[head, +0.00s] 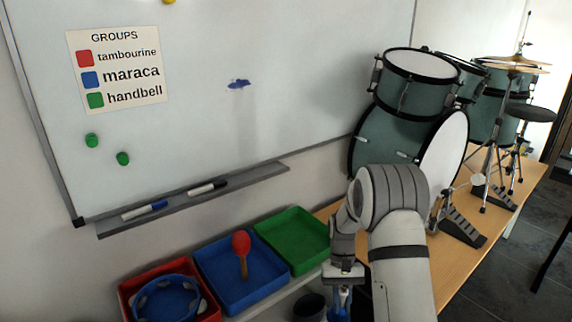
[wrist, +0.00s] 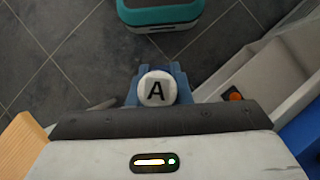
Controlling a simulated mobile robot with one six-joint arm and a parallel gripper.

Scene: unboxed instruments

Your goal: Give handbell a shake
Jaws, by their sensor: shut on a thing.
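My gripper (head: 342,298) hangs low in front of the trays, at the bottom of the head view, with blue fingers. In the wrist view my gripper (wrist: 158,88) is shut on what I take to be the handbell (wrist: 157,91). Only its round white end with a black letter A shows, between the blue fingers. The bell's body is hidden in both views. The green tray (head: 312,262), the chart's handbell colour, looks empty.
A red tray (head: 211,313) holds a blue tambourine (head: 166,300). A blue tray (head: 210,250) holds a red maraca (head: 241,248). A dark cup (head: 309,308) stands near my gripper. Drums (head: 415,82) stand on the bench at right. A teal object (wrist: 160,14) is on the floor.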

